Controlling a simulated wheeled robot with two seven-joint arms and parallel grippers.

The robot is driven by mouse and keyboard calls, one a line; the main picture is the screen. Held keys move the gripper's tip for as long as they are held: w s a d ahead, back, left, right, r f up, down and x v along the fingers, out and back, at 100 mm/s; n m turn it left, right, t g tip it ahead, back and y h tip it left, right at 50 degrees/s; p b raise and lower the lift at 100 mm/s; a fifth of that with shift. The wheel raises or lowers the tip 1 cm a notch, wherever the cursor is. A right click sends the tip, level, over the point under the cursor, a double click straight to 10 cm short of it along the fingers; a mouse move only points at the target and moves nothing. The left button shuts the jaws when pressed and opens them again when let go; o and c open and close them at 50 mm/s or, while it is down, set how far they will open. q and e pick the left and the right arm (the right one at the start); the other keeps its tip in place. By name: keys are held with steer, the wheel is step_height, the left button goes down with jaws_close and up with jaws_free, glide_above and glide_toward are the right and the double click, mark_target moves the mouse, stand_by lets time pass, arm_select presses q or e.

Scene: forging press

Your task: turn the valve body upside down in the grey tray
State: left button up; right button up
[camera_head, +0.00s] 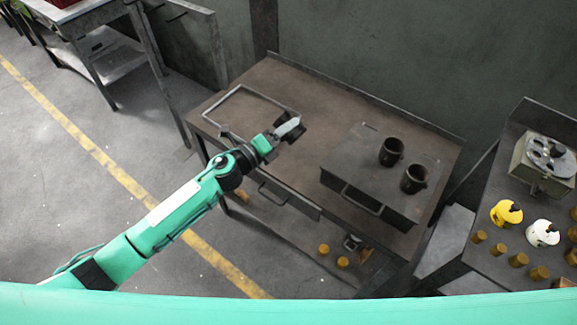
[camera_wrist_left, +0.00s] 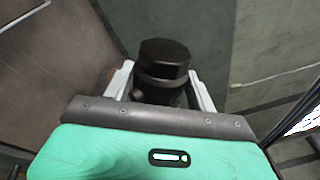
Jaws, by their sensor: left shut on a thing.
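My left gripper (camera_head: 288,127) reaches in from the left over the workbench. It is shut on the dark valve body (camera_head: 297,135), beside the right end of the grey tray (camera_head: 236,89). In the left wrist view the valve body (camera_wrist_left: 163,68) sits between the two pale fingers of the gripper (camera_wrist_left: 162,90), with a wide faceted end pointing away from the palm. The fingers hide part of it. The tray is a thin grey rim on the brown bench top; the arm covers its near side. I cannot tell whether the valve body touches the bench. My right gripper is not in view.
A dark box with a handle (camera_head: 370,194) stands on the bench at right, with two black cup-like parts (camera_head: 391,151) on top. A side table (camera_head: 490,262) at far right holds yellow and white parts, several brass cylinders and a grey-green block (camera_head: 543,165).

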arm_select(q)
steer(key=m, duration=0.3)
steer(key=shift+r+m, duration=0.1)
steer(key=shift+m, duration=0.2)
steer(key=shift+m+b, duration=0.5)
steer(key=shift+m, duration=0.3)
steer(key=shift+m+b, duration=0.3)
steer(key=shift+m, duration=0.7)
steer(key=shift+m+g, duration=0.3)
steer(key=shift+m, duration=0.9)
steer(key=m, duration=0.3)
